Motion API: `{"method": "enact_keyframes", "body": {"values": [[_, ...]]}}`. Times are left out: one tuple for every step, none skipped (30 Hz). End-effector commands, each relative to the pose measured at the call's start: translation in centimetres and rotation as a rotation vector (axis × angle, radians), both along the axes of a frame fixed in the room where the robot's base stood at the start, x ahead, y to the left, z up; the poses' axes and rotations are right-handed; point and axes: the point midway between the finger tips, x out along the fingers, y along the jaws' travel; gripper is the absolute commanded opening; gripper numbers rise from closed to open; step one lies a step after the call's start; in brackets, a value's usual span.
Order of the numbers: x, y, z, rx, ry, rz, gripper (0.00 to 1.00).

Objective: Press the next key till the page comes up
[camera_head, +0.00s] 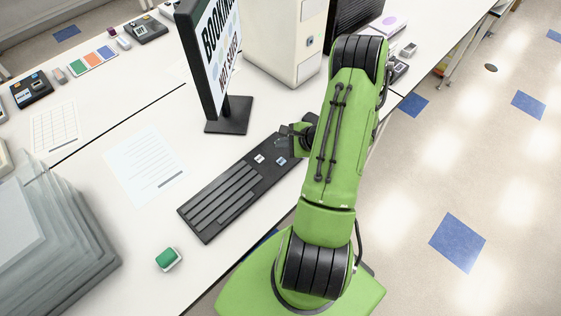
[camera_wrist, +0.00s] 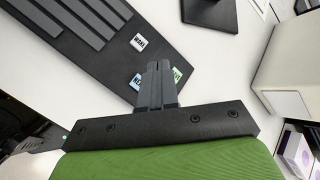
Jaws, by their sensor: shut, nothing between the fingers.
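A dark keyboard (camera_head: 228,194) lies on the white bench and also shows in the wrist view (camera_wrist: 75,45). It has a white key (camera_wrist: 140,42), a blue key (camera_wrist: 136,82) and a green key (camera_wrist: 177,74); their lettering is too small to read surely. My gripper (camera_wrist: 158,66) is shut and empty, its tips over the keyboard between the blue and green keys. I cannot tell whether it touches a key. In the head view my gripper (camera_head: 284,142) is partly hidden by my arm. A screen (camera_head: 214,50) on a black stand shows large "BOOKING" lettering, seen at a slant.
A beige cabinet (camera_head: 285,40) stands behind the keyboard. A green-topped block (camera_head: 168,259), a paper sheet (camera_head: 145,165) and a stack of clear sheets (camera_head: 50,235) lie to the left. The bench's right edge is close to my arm.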

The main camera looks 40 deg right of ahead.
Motion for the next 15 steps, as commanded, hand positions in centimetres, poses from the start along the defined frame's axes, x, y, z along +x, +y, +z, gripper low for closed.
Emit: {"method": "enact_keyframes", "body": {"values": [[0.0,0.0,-1.4,-0.001,0.000,0.001,0.00],[0.0,0.0,-2.0,-0.001,0.000,0.000,0.00],[0.0,0.0,-2.6,-0.001,0.000,0.001,0.00],[0.0,0.0,-3.1,0.000,0.000,0.000,0.00],[0.0,0.0,-3.6,0.000,0.000,0.000,0.00],[0.0,0.0,-4.2,0.000,0.000,0.000,0.00],[0.0,0.0,-4.6,0.000,0.000,0.000,0.00],[0.0,0.0,-5.1,0.000,-0.001,-0.001,0.00],[0.0,0.0,-5.6,-0.001,-0.001,0.000,0.00],[0.0,0.0,-5.9,-0.001,-0.001,0.000,0.00],[0.0,0.0,-6.2,0.000,-0.002,0.001,0.00],[0.0,0.0,-6.5,-0.001,-0.001,0.000,0.00],[0.0,0.0,-6.7,-0.001,-0.001,0.000,0.00],[0.0,0.0,-6.8,-0.001,-0.001,0.000,0.00],[0.0,0.0,-6.9,-0.002,-0.001,0.001,0.00]]}}
